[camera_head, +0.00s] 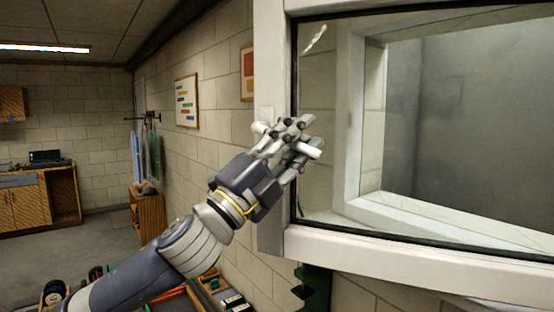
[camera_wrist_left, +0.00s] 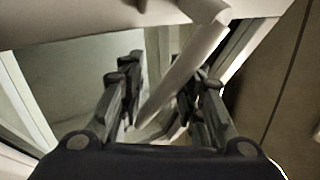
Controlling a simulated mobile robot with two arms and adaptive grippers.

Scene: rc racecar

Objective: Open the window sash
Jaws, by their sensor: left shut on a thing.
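The window sash (camera_head: 420,258) has a white frame around a glass pane and fills the right of the head view. A white handle (camera_head: 307,149) is at the sash's left stile, partly hidden by my fingers. My left gripper (camera_head: 287,137) is shut on the handle. In the left wrist view the white handle (camera_wrist_left: 185,72) runs as a slanted bar between the fingers of my left gripper (camera_wrist_left: 165,100). I cannot tell how far the sash stands from its outer frame. My right gripper is not in view.
A block wall with pictures (camera_head: 186,101) runs back on the left. A wooden cabinet (camera_head: 147,208) and hanging coats stand along it. Wheels and trays of parts (camera_head: 232,301) lie low near my forearm. A dark green bracket (camera_head: 314,288) is below the sash. Open floor lies at left.

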